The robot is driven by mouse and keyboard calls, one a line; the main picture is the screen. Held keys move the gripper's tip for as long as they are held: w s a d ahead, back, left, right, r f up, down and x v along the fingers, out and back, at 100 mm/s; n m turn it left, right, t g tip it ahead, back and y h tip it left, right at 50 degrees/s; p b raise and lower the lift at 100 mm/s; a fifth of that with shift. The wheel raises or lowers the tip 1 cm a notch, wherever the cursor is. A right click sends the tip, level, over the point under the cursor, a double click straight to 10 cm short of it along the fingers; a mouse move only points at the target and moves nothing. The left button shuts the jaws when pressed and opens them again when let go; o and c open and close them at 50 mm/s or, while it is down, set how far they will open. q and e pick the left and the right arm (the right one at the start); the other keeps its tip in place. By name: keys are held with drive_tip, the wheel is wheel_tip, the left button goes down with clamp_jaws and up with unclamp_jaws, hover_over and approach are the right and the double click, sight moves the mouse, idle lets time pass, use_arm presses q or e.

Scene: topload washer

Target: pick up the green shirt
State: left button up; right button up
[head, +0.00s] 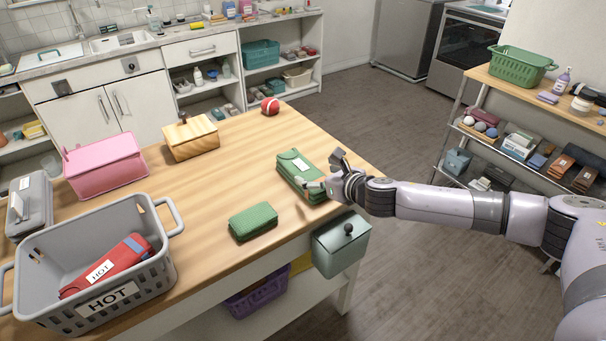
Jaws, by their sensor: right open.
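Two folded green items lie on the wooden table. The longer green item (302,176), with a small pale patch on top, lies near the table's right edge. The smaller, darker green folded item (253,221) lies nearer the front edge. I cannot tell for certain which one is the green shirt. My right gripper (322,170) is open at the right side of the longer item, its lower finger overlapping that item in the picture. I cannot tell whether they touch. My left gripper is not in view.
A grey basket (158,266) marked HOT holds a red folded item (106,266) at the left. A pink box (104,167), a wooden box (191,138) and a red ball (270,106) stand farther back. A grey-green box (341,246) is at the table's front right. The table's middle is clear.

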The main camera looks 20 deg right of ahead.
sight(307, 170)
drive_tip(key=shift+x, duration=2.8)
drive_tip(key=shift+s+a, duration=0.1)
drive_tip(key=shift+s, duration=0.05)
drive_tip(key=c, duration=1.4)
